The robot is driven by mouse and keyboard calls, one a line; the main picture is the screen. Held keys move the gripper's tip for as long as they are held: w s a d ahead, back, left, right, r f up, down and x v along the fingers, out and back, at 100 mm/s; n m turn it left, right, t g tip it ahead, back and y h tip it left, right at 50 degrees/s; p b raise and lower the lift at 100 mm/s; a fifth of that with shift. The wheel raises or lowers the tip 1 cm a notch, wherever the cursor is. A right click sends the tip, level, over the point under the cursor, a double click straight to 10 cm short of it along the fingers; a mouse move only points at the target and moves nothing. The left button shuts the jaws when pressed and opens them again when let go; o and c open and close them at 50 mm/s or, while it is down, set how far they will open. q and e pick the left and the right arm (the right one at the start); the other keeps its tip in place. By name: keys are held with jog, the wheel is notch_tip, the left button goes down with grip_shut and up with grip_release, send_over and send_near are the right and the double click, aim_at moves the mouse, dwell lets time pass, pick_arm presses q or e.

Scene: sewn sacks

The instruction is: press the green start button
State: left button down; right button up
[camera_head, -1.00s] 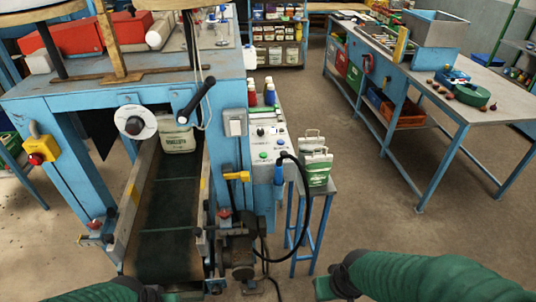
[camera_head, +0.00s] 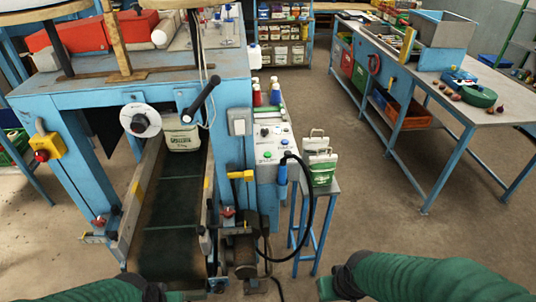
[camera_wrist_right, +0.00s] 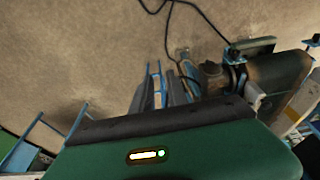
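A green button (camera_head: 268,155) sits low on the left of the pale control panel (camera_head: 270,172), on the right side of the blue machine. A bluish knob (camera_head: 284,142) is to its upper right. My right gripper (camera_head: 326,288) is at the bottom edge of the head view, nearer to me and well below the panel, apart from it. My left gripper (camera_head: 185,296) is at the bottom edge, in front of the conveyor. Both are only partly seen, so their opening is unclear. The right wrist view shows no fingertips clearly.
A sewn sack (camera_head: 182,135) stands on the dark conveyor belt (camera_head: 172,215). A black hose with a blue handle (camera_head: 282,175) hangs before the panel. Floor right of the stand is clear.

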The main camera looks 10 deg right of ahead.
grip_shut()
dwell(1.4)
